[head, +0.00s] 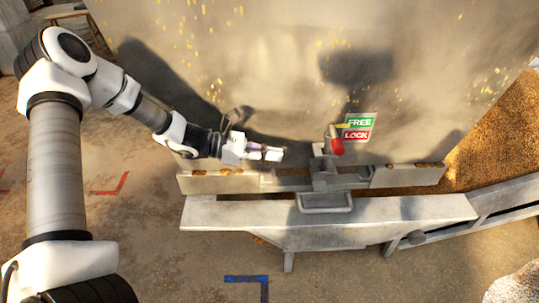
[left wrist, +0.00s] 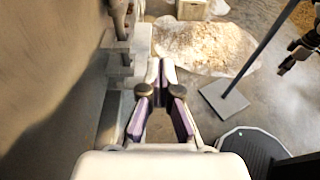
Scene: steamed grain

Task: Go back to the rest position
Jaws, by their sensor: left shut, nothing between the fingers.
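My left gripper (head: 273,154) is shut and empty in the head view. Its arm comes in from the left, and the fingers point right, in front of the big pale metal wall. The fingertips are a short way left of the red-ended lever (head: 335,146) and apart from it. In the left wrist view the shut fingers (left wrist: 160,66) meet at the tips with nothing between them. My right gripper does not show clearly in the head view; a dark gripper-like part (left wrist: 297,50) shows at the right edge of the left wrist view.
A green and red FREE/LOCK sign (head: 357,128) is on the wall behind the lever. A metal ledge and chute (head: 330,215) stand below the gripper. Grain lies at the right (head: 505,125). A pale sheet with grain (left wrist: 205,45) lies on the floor. Open floor is at the lower left.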

